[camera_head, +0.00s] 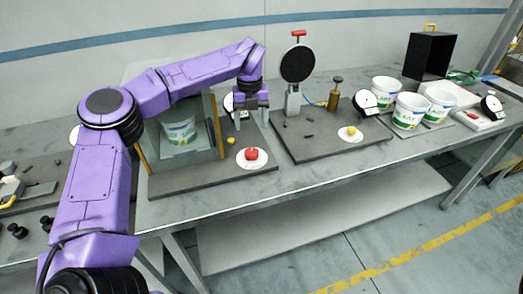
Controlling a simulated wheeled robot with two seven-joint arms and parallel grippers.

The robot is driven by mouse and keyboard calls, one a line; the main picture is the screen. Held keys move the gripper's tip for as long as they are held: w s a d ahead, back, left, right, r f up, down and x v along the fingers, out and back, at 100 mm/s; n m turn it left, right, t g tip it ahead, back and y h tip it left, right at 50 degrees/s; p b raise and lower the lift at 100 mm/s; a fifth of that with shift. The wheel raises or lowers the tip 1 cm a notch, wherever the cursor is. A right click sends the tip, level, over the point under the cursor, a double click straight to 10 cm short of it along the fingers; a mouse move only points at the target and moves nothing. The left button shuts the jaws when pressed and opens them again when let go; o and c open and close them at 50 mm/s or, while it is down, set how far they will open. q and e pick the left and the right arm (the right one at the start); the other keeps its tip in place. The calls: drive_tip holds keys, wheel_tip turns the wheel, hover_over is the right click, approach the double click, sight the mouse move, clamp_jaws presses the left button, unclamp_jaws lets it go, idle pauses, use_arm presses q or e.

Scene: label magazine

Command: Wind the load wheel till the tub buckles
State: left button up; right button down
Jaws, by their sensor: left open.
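A white tub with green print (180,130) stands inside a clear-walled box on a dark base plate (205,182) and looks upright and uncrushed. My left gripper (251,117) points down, open, beside the right side of this box, above the back right of the plate. I see nothing between its fingers. A white dial (229,103) is partly hidden behind the gripper. I cannot pick out the load wheel for certain; the gripper may cover it. A red knob on a white disc (252,155) sits at the plate's front right. My right gripper is out of view.
To the right, a second dark plate (330,147) bears a black disc on a stand (298,64) and a yellow knob (351,131). Several printed tubs (410,109) and a black box (430,54) stand farther right. The bench's front edge (300,185) is clear.

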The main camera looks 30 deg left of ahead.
sight(251, 152)
use_arm(q)
drive_tip(key=f, duration=0.1)
drive_tip(key=s+f, duration=0.1)
drive_tip(key=f+p, duration=0.1)
drive_tip(key=shift+s+f, duration=0.2)
drive_tip(key=shift+s, duration=0.15)
drive_tip(key=f+p, duration=0.1)
drive_tip(key=f, duration=0.2)
drive_tip(key=w+f, duration=0.1)
drive_tip(key=f, duration=0.3)
drive_tip(key=shift+w+p, duration=0.2)
drive_tip(key=shift+p, duration=0.15)
drive_tip(key=shift+s+f, duration=0.3)
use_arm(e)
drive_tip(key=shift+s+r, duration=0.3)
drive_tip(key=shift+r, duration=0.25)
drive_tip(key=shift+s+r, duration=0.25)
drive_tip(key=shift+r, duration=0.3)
use_arm(q)
drive_tip(key=shift+w, duration=0.1)
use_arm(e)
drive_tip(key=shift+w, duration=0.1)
